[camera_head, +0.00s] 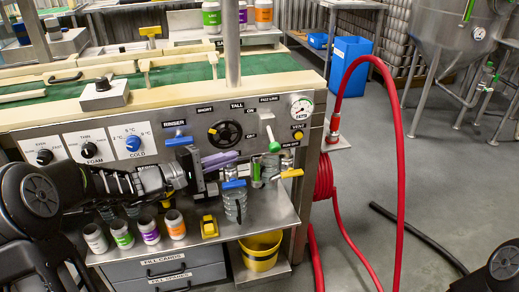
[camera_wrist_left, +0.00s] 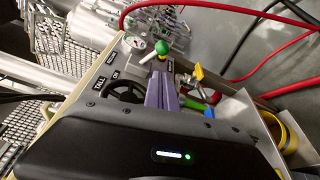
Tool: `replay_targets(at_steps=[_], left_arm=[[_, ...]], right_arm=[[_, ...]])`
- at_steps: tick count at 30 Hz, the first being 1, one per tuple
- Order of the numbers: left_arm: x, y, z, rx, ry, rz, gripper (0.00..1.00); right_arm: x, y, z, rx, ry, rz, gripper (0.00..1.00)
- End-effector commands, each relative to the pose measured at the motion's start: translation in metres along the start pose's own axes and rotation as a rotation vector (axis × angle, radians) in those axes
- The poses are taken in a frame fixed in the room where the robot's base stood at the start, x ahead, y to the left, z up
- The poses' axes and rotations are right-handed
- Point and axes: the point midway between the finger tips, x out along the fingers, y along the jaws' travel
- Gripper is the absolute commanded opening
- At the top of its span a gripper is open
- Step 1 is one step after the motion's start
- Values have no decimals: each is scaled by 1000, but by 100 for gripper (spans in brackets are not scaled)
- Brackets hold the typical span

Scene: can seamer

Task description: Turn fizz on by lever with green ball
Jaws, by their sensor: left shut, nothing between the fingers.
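The lever with the green ball (camera_head: 274,147) is on the grey front panel of the machine, right of the black dial. Its pale stem runs up from the ball to the panel. In the left wrist view the green ball (camera_wrist_left: 159,45) and stem show just beyond my fingertips. My left gripper (camera_head: 236,156) is shut and empty, with purple fingers pointing right. Its tips are a short way left of the ball, with a visible gap in the head view. The purple fingers (camera_wrist_left: 159,78) also show in the left wrist view. My right gripper is out of view.
A black dial (camera_head: 225,132) sits above my fingers. A blue-handled tap (camera_head: 233,184) and a yellow handle (camera_head: 292,173) are below. A gauge (camera_head: 301,106) is at upper right. Several jars (camera_head: 149,229) stand on the shelf. A red hose (camera_head: 399,150) hangs at the right.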

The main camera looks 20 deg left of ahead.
Motion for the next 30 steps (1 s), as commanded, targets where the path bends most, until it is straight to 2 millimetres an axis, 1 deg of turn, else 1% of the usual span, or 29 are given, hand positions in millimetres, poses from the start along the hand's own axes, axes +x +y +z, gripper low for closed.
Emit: replay_targets(at_steps=[5,8,11,21,25,30], left_arm=[[4,-1,0,-1,-1,-1,0],[12,-1,0,-2,-3,-2,0],[24,-2,1,-2,-4,-2,0],[81,-2,1,-3,-3,-3,0],[94,-2,0,-3,-1,-2,0],[101,-1,0,-2,0,-2,0]], right_arm=[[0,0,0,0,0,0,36],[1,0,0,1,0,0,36],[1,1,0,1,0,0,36],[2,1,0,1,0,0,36],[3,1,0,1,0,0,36],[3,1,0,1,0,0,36]])
